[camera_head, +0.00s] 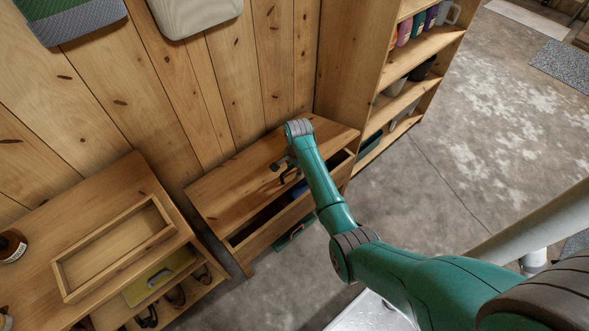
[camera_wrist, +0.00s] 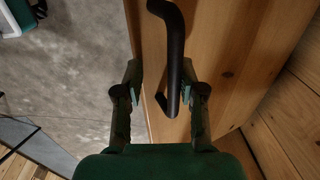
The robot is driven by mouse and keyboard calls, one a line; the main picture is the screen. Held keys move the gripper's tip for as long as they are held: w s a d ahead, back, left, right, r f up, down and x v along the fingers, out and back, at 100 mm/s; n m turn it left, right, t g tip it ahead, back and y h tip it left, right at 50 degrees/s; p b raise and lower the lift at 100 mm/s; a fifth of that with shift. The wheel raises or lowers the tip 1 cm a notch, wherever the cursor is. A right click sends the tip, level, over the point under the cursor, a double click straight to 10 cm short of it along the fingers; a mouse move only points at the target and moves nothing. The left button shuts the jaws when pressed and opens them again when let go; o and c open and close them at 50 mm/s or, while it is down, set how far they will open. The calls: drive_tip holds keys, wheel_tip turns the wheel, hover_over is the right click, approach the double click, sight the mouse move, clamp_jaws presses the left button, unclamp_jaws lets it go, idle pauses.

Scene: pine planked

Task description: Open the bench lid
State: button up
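The bench (camera_head: 222,188) stands against the plank wall in the head view, with a wooden top board as its lid. The lid lies about flat, with a dark gap below its front edge; I cannot tell whether it is raised at all. A dark bar handle (camera_wrist: 175,48) is fixed at the lid's edge in the wrist view. My gripper (camera_wrist: 163,88) is open, with one finger on each side of the handle's lower end. Clear space shows between handle and left finger; the right finger is close, and contact is unclear. In the head view my gripper (camera_head: 286,171) is above the lid's front, partly hidden by my arm.
A low wooden cabinet (camera_head: 105,205) with an open tray (camera_head: 115,250) on top stands left of the bench. A shelf unit (camera_head: 428,42) with bottles stands close on the right. Dark and green things show in and under the bench. Concrete floor (camera_head: 440,170) in front is mostly clear.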

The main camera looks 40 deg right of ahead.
wheel_tip(320, 180, up, 12)
drive_tip(key=w, duration=0.2)
drive_tip(key=shift+r, duration=0.15)
idle(1.4)
drive_tip(key=shift+f, duration=0.25)
drive_tip(key=c, duration=0.6)
drive_tip(key=s+f+m+t, duration=0.1)
drive_tip(key=s+f+m, duration=0.1)
drive_tip(key=f, duration=0.1)
drive_tip(key=s+d+f+m+t+y, duration=0.1)
drive_tip(key=s+f+m+t, duration=0.1)
drive_tip(key=f+m, duration=0.1)
drive_tip(key=s+d+f+m+t+y, duration=0.1)
drive_tip(key=s+f+m, duration=0.1)
drive_tip(key=s+f, duration=0.1)
drive_tip(key=shift+s+f+m, duration=0.1)
drive_tip(key=shift+f+m, duration=0.2)
drive_tip(key=shift+f, duration=0.45)
clamp_jaws()
drive_tip(key=s+d+f+m+t+h, duration=0.2)
drive_tip(key=s+f+m+t, duration=0.25)
drive_tip(key=s+m, duration=0.45)
drive_tip(key=w+f+m, duration=0.1)
drive_tip(key=w, duration=0.8)
drive_tip(key=shift+w+a+f+t, duration=0.2)
drive_tip(key=shift+w+f+t, duration=0.1)
drive_tip(key=shift+f+t, duration=0.05)
